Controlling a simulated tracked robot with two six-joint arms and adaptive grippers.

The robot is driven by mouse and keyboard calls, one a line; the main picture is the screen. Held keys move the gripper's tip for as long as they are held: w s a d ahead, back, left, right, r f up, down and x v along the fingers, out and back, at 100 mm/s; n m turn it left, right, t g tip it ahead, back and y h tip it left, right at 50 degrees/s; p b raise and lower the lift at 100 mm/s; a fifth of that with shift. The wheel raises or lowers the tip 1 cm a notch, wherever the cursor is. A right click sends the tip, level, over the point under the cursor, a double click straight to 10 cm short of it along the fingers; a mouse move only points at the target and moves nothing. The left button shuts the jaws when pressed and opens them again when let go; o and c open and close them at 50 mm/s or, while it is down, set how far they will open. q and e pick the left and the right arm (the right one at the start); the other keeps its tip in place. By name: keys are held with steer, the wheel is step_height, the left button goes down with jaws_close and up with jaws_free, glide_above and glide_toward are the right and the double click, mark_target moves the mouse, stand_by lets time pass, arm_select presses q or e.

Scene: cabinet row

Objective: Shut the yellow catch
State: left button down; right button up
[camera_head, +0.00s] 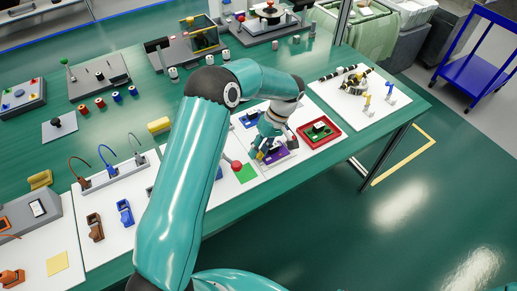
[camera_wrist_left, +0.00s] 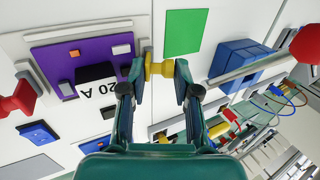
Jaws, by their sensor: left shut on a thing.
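The yellow catch (camera_wrist_left: 158,68) is a small yellow piece at the right edge of a purple panel (camera_wrist_left: 85,55). The panel carries a black-and-white block marked "20 A" (camera_wrist_left: 95,90). My left gripper (camera_wrist_left: 160,72) has a fingertip on each side of the yellow piece and is shut on it. In the head view my left gripper (camera_head: 260,153) is low over the purple panel (camera_head: 280,155), and my arm and fingers hide much of the catch. How far the catch is turned cannot be told. My right gripper is not in view.
A green square (camera_wrist_left: 186,32) lies beside the panel, with a red knob (camera_head: 237,165) close by in the head view. A red-framed green panel (camera_head: 319,133) stands to the right. Blue parts (camera_wrist_left: 236,62) and cables are right in the wrist view.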

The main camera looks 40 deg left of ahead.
arm_select(q)
steer(key=shift+a, duration=0.1)
steer(key=c, duration=1.1)
jaws_free()
steer(key=shift+s, duration=0.1)
steer(key=v, duration=1.2)
steer(key=shift+o, duration=0.2)
